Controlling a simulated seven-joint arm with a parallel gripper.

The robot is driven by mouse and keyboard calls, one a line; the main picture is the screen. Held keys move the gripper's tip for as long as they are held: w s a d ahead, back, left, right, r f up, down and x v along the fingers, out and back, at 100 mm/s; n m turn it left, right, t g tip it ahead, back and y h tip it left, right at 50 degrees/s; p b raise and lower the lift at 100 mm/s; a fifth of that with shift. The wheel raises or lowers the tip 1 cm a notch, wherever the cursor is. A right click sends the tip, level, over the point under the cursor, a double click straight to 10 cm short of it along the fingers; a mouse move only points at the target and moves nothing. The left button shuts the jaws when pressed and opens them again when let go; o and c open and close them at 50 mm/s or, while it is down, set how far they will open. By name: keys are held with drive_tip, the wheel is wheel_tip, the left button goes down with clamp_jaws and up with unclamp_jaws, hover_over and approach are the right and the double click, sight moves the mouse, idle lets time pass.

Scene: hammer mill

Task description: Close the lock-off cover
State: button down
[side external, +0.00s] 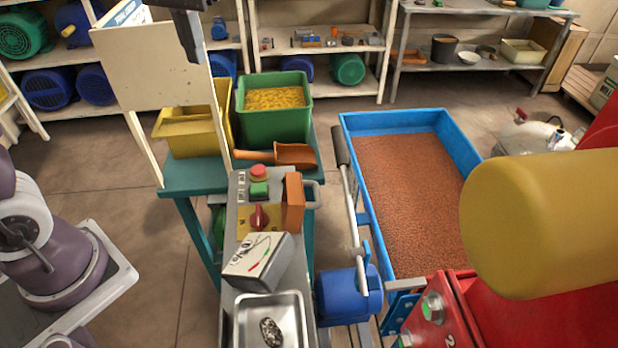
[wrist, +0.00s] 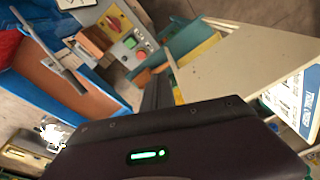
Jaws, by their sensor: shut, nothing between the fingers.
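The orange lock-off cover (side external: 293,201) stands upright along the right edge of the control box, swung open. The red rotary switch (side external: 259,216) on its yellow plate is uncovered beside it. The cover also shows in the wrist view (wrist: 89,47), at the edge of the panel next to the switch. My gripper (side external: 194,48) is shut and empty. It is high up at the top of the side view, in front of the cream board and well apart from the cover. In the wrist view the dark fingers (wrist: 157,92) point toward the bench, with the control box beyond.
A cream board (side external: 155,65) stands upright by the gripper. A red button (side external: 258,172) and green button (side external: 259,189) sit behind the switch. A tilted meter (side external: 256,262) and metal tray (side external: 268,320) are in front. A long lever (side external: 347,190) and blue trough (side external: 455,137) are right.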

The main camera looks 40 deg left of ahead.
drive_tip(key=w+d+f+m+g, duration=0.1)
drive_tip(key=w+d+f+m, duration=0.25)
drive_tip(key=w+d, duration=0.3)
drive_tip(key=m+g+y, duration=0.2)
drive_tip(key=m+g, duration=0.1)
drive_tip(key=m, duration=0.7)
hover_over(317, 200)
drive_tip(key=w+d, duration=0.3)
drive_tip(key=shift+n, duration=0.25)
drive_tip(key=f, duration=1)
drive_tip(key=shift+s, duration=0.2)
drive_tip(key=x, duration=0.8)
drive_tip(key=shift+s+a+f, duration=0.2)
drive_tip(key=shift+a, duration=0.05)
drive_tip(key=shift+s+a+f, duration=0.15)
drive_tip(key=shift+a+f, duration=0.05)
drive_tip(key=shift+f, duration=0.35)
